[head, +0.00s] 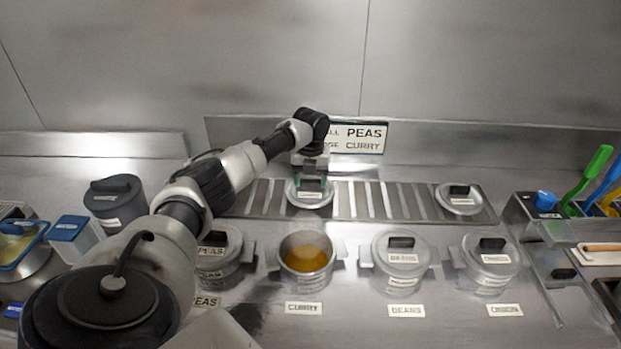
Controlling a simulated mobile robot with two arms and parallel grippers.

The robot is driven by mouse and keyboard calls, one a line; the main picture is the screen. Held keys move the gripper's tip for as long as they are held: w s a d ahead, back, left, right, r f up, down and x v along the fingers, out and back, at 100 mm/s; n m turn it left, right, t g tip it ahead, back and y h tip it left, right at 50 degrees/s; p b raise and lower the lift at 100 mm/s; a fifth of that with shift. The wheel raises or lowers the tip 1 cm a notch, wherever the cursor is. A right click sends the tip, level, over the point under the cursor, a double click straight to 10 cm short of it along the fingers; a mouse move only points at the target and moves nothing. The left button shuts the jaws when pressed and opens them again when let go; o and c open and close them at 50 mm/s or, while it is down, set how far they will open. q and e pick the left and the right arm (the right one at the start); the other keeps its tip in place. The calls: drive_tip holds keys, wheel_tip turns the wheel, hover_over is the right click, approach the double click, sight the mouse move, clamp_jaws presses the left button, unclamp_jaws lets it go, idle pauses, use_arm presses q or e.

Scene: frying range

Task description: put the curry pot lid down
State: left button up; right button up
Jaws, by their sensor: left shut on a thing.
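The curry pot (306,262) stands open at the front centre with yellow-brown liquid in it, behind a CURRY label. A round grey lid (309,198) with a small label is at the slatted metal rack behind the pot. My left gripper (311,180) is above this lid and shut on its handle, which the jaws mostly hide. The lid looks level and very near the rack; I cannot tell whether it touches. My right gripper does not show.
Lidded pots stand beside the curry pot: one marked PEAS (218,262), one marked BEANS (402,262), another (490,262) at right. Another lid (458,199) lies on the rack's (385,202) right end. The rack's middle is clear. A sign (362,136) stands behind.

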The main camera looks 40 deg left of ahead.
sight(311, 180)
use_arm(q)
drive_tip(key=shift+f, duration=0.35)
drive_tip(key=shift+f, duration=0.1)
drive_tip(key=o, duration=1)
drive_tip(key=shift+r, duration=0.4)
wheel_tip(311, 180, up, 12)
drive_tip(key=shift+f+b, duration=0.2)
drive_tip(key=shift+b, duration=0.75)
drive_tip(key=shift+f, duration=0.15)
